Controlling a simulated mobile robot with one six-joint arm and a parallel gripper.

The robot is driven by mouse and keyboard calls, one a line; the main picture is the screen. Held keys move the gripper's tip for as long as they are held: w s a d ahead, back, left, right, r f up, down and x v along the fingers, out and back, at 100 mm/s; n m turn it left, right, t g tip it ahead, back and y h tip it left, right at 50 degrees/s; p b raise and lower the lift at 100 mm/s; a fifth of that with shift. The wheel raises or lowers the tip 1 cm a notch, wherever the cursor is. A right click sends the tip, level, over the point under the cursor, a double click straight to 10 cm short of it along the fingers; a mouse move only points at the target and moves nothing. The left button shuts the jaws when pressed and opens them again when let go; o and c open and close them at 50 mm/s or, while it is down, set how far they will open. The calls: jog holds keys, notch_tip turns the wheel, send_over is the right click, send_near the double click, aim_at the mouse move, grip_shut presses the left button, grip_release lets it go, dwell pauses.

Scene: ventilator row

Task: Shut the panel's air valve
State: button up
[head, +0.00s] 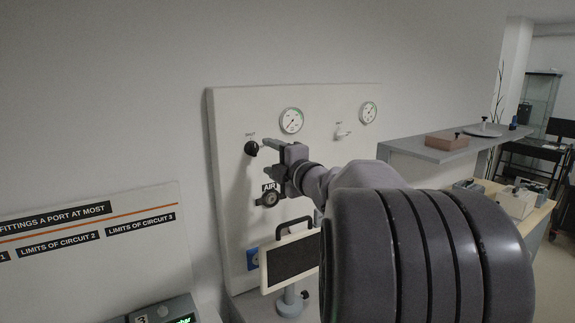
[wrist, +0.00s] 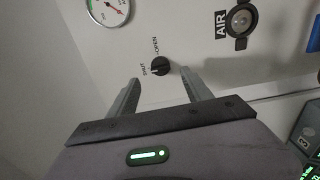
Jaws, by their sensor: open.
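The valve is a small black knob (head: 251,148) on the pale wall panel (head: 235,215), with a SHUT label above it in the head view. In the wrist view the knob (wrist: 160,66) has SHUT on its left and OPEN above it. I cannot tell for sure which label its handle points to. My gripper (head: 269,157) is open and empty in front of the panel. In the wrist view the knob shows just beyond the gap between my fingertips (wrist: 161,84), apart from both. In the head view a finger covers the area right of the knob.
An AIR outlet (head: 268,199) sits below the knob; it also shows in the wrist view (wrist: 240,20). Gauges (head: 291,120) are above. A framed dark screen (head: 290,262) stands low before the panel. A grey shelf (head: 430,150) holds items on the right.

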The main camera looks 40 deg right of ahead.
jog(key=p+v, duration=0.1)
jog(key=v, duration=0.9)
